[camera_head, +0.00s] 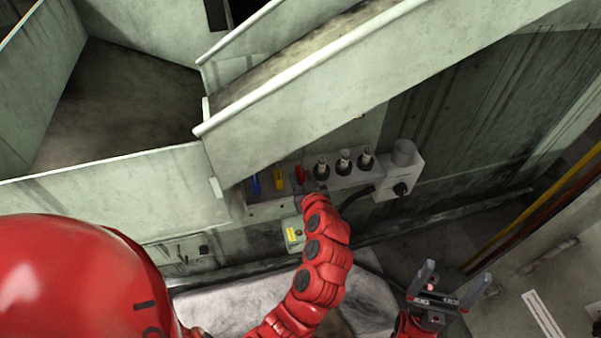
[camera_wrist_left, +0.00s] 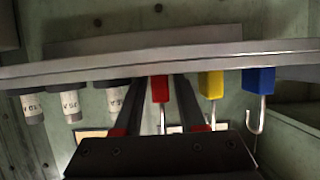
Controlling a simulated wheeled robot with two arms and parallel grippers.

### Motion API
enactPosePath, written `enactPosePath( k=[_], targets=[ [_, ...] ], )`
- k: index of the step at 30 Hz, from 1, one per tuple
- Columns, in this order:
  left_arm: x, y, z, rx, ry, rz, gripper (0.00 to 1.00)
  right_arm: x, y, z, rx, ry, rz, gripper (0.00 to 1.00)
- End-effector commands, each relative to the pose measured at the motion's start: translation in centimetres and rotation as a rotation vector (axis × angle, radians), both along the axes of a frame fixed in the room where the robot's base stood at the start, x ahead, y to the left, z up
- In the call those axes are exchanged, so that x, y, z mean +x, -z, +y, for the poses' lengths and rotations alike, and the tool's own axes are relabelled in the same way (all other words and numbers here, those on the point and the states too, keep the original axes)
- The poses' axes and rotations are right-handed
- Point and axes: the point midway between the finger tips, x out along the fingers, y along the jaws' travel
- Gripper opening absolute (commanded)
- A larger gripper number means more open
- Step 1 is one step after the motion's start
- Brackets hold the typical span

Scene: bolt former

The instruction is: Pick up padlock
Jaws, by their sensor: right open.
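Red (camera_head: 300,173), yellow (camera_head: 278,175) and blue (camera_head: 256,184) padlocks hang in a row on the grey machine panel. The left wrist view shows the red padlock (camera_wrist_left: 160,88), yellow padlock (camera_wrist_left: 210,84) and blue padlock (camera_wrist_left: 259,80) with their metal shackles. My left gripper (camera_wrist_left: 162,92) is open, its two dark fingers on either side of the red padlock with small gaps. In the head view, my left arm mostly hides that gripper (camera_head: 312,192). My right gripper (camera_head: 455,277) is open and empty at the lower right, away from the padlocks.
Several black knobs with tags (camera_head: 343,161) stand right of the padlocks, beside a grey switch box (camera_head: 398,180) with a black cable. A box with a yellow label (camera_head: 293,234) sits below. A sloping metal chute (camera_head: 330,90) overhangs the panel.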

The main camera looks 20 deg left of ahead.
Motion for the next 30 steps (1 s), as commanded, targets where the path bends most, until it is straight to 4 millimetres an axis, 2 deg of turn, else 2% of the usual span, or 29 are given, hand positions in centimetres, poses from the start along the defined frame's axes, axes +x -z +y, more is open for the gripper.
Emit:
enactPosePath(
  k=[4, 5, 11, 24, 30],
  targets=[
    [0.0, 0.0, 0.0, 0.0, 0.001, 0.0, 0.4, 0.0, 0.0, 0.0, 0.0, 0.0, 0.0, 0.94],
    [0.0, 0.0, 0.0, 0.0, 0.001, 0.0, 0.36, 0.0, 0.0, 0.0, 0.0, 0.0, 0.0, 0.94],
    [0.0, 0.0, -0.1, 0.0, 0.001, 0.0, 0.0, 0.0, 0.0, 0.0, 0.0, 0.0, 0.0, 0.94],
    [0.0, -0.1, -0.1, 0.0, 0.001, -0.001, 0.0, 0.0, 0.0, 0.0, 0.0, 0.0, 0.0, 0.94],
    [0.0, -1.2, -0.1, -0.001, 0.001, -0.002, 0.0, 0.0, 0.2, 0.0, 0.0, 0.0, 0.0, 0.94]
  ],
)
